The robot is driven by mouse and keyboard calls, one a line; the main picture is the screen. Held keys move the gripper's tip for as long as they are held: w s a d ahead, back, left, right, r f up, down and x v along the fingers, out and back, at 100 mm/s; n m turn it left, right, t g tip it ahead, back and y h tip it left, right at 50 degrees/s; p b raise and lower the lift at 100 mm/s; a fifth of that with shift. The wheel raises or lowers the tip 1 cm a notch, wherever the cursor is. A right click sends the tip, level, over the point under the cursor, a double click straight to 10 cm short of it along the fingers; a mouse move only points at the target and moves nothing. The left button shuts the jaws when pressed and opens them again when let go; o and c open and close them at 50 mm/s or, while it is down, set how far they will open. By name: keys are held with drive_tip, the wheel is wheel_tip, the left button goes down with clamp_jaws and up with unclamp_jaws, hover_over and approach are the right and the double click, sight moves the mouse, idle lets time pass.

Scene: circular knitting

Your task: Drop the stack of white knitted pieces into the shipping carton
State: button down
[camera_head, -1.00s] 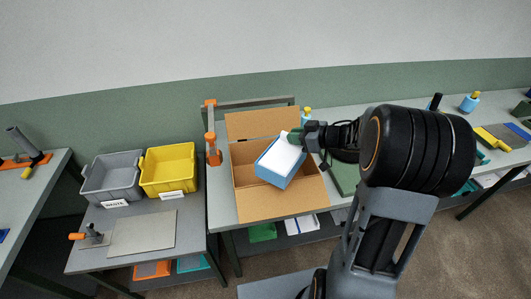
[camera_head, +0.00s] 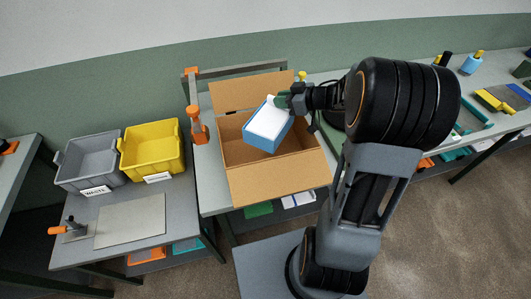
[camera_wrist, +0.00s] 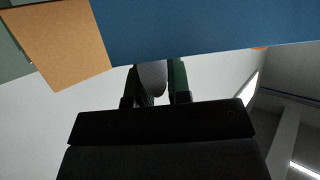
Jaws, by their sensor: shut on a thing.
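The stack (camera_head: 266,125) has a white top and blue sides. It hangs tilted over the mouth of the open brown carton (camera_head: 280,178). My gripper (camera_head: 284,101) is shut on its upper right edge. In the wrist view, a broad blue face (camera_wrist: 200,30) fills the top, with a tan carton panel (camera_wrist: 62,45) to its left. The dark green fingers (camera_wrist: 153,82) there have a pale grey piece between them. The stack hides part of the carton's inside, and its exact height above the floor of the carton cannot be told.
A grey bin (camera_head: 90,164) and a yellow bin (camera_head: 153,149) stand on the left table, with a flat grey plate (camera_head: 130,226) in front. An orange-and-grey post fixture (camera_head: 196,120) rises just left of the carton. Tools lie on the bench to the right.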

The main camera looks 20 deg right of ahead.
drive_tip(key=shift+f+b, duration=0.55)
drive_tip(key=shift+f, duration=0.3)
drive_tip(key=c, duration=1)
unclamp_jaws()
drive_tip(key=shift+s, duration=0.1)
drive_tip(key=v, duration=1.3)
drive_tip(key=shift+s+d+r+b, duration=0.15)
drive_tip(key=shift+d+r+b, duration=0.05)
drive_tip(key=shift+d+b, duration=0.15)
